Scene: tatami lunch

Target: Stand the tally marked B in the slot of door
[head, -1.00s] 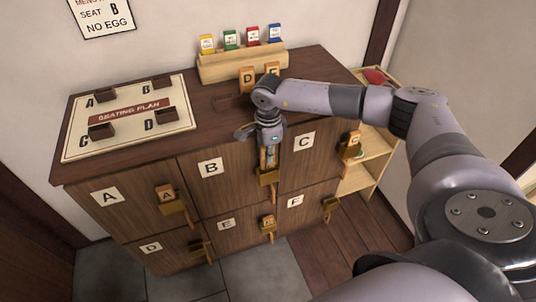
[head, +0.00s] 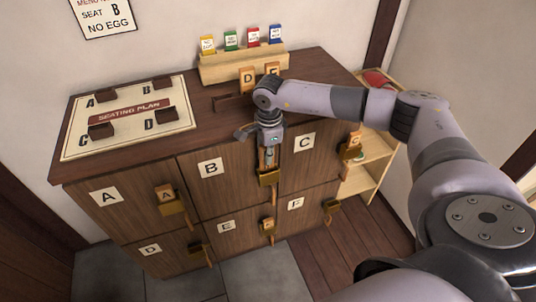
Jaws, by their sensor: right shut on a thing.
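My right gripper (head: 268,150) points down in front of door B (head: 230,187), just above the brass slot (head: 269,179) at that door's right edge. It is shut on a narrow wooden tally (head: 268,158). The tally is upright, and its lower end is at the slot's mouth. The fingers cover much of it, so I cannot read its letter or tell how deep it sits. My left gripper is not in view.
Tally A (head: 167,194) stands in door A's slot. Other tallies stand at door C (head: 354,146) and door E (head: 268,226). Tallies D and F stand on the cabinet top behind my arm. A seating plan (head: 130,135) lies at left.

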